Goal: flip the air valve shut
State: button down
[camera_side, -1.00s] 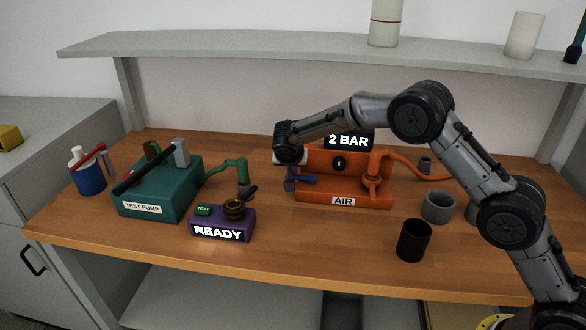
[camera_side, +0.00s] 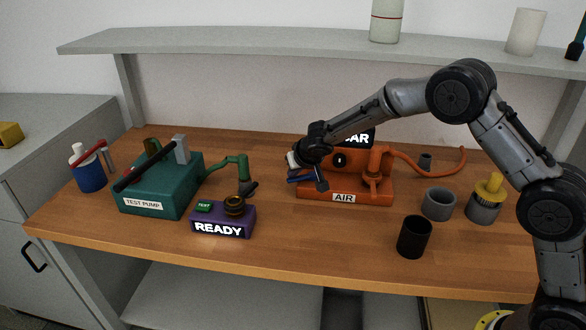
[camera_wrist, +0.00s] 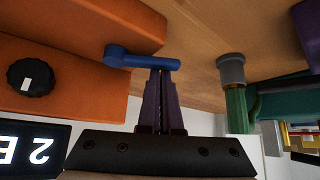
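The blue valve lever (camera_side: 300,179) is at the left end of the orange AIR unit (camera_side: 343,197). In the wrist view the lever (camera_wrist: 150,62) runs sideways from its round pivot, out past the orange housing. My gripper (camera_side: 322,186) is low in front of the unit's left end, close to the lever. In the wrist view its fingers (camera_wrist: 160,75) are together, with their tips at the lever's side. I cannot tell whether they touch it. The pressure display (camera_side: 358,138) is partly hidden behind my arm; part of "2 BAR" shows.
The teal test pump (camera_side: 160,190) and purple READY box (camera_side: 222,221) stand left. A black cup (camera_side: 414,237), a grey cup (camera_side: 438,204) and a yellow-handled brush (camera_side: 487,200) stand right. An orange hose (camera_side: 430,170) leaves the unit. The front middle of the bench is clear.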

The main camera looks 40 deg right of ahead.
jog(key=shift+s+a+f, duration=0.1)
jog(key=shift+s+a, duration=0.05)
jog(key=shift+s, duration=0.6)
jog(key=shift+s+n+y, duration=0.35)
jog(key=shift+n+y, duration=0.15)
jog(key=shift+n, duration=0.3)
jog(key=shift+s, duration=0.75)
jog(key=shift+s+a, duration=0.45)
jog(key=shift+a, duration=0.05)
jog(key=s+d+r, duration=0.3)
jog(key=s+r, duration=0.2)
jog(key=r, duration=0.3)
jog(key=shift+d, duration=0.25)
